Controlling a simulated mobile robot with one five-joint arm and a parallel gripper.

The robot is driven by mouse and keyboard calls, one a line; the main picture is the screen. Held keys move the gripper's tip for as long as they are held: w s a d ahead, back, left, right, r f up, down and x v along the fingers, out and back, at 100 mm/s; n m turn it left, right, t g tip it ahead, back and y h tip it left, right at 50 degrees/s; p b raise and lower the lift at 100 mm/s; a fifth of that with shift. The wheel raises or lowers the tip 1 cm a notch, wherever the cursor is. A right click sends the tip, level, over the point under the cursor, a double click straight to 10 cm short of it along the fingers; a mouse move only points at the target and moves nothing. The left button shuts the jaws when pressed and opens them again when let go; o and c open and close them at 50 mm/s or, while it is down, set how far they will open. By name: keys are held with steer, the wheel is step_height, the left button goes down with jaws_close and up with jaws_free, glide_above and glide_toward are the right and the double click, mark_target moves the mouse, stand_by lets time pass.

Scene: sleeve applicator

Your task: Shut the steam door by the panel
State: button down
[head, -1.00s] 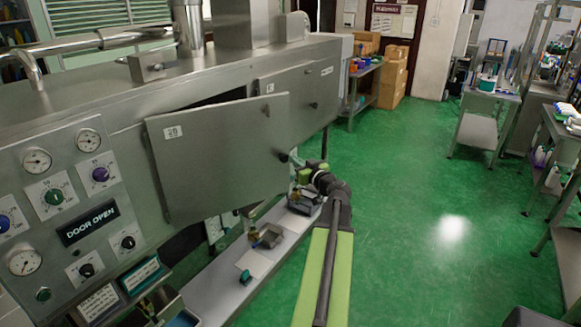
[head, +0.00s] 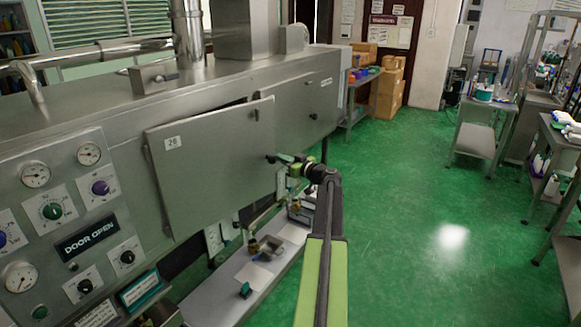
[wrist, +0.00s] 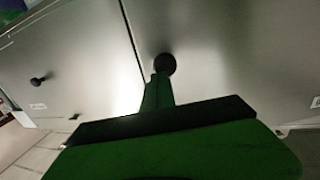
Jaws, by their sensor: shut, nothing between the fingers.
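The steam door (head: 205,165), a steel plate labelled 26, stands slightly ajar beside the gauge panel (head: 25,205). A dark gap shows along its top edge. The panel display (head: 86,237) reads "DOOR OPEN". My gripper (head: 281,163) is shut and empty at the door's right edge, by its black knob (head: 270,158). In the wrist view my green fingertips (wrist: 160,80) point at the black knob (wrist: 165,64) and seem to meet it; contact is not certain. A narrow seam separates this door from the neighbouring one.
A second door (head: 305,98) with black knobs lies to the right, closed or nearly so. A shelf (head: 225,290) with small items runs below the machine. The green floor (head: 400,200) to the right is clear up to the benches.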

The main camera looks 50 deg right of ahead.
mark_target(265, 149)
steer(key=w+n+y, duration=0.1)
steer(key=w, duration=0.2)
steer(key=w+d+y, duration=0.1)
steer(key=w, duration=0.3)
steer(key=w+d+n+y, duration=0.1)
steer(key=w+y, duration=0.1)
steer(key=w, duration=0.1)
steer(key=shift+w+d+n, duration=0.15)
steer(key=shift+w+n, duration=0.1)
steer(key=shift+n, duration=0.05)
steer(key=shift+w+r+y, duration=0.2)
steer(key=shift+w+y, duration=0.1)
steer(key=shift+w, duration=0.2)
steer(key=shift+s, duration=0.45)
steer(key=s+d, duration=0.1)
steer(key=s, duration=1.3)
steer(key=shift+p, duration=0.35)
steer(key=shift+r, duration=0.1)
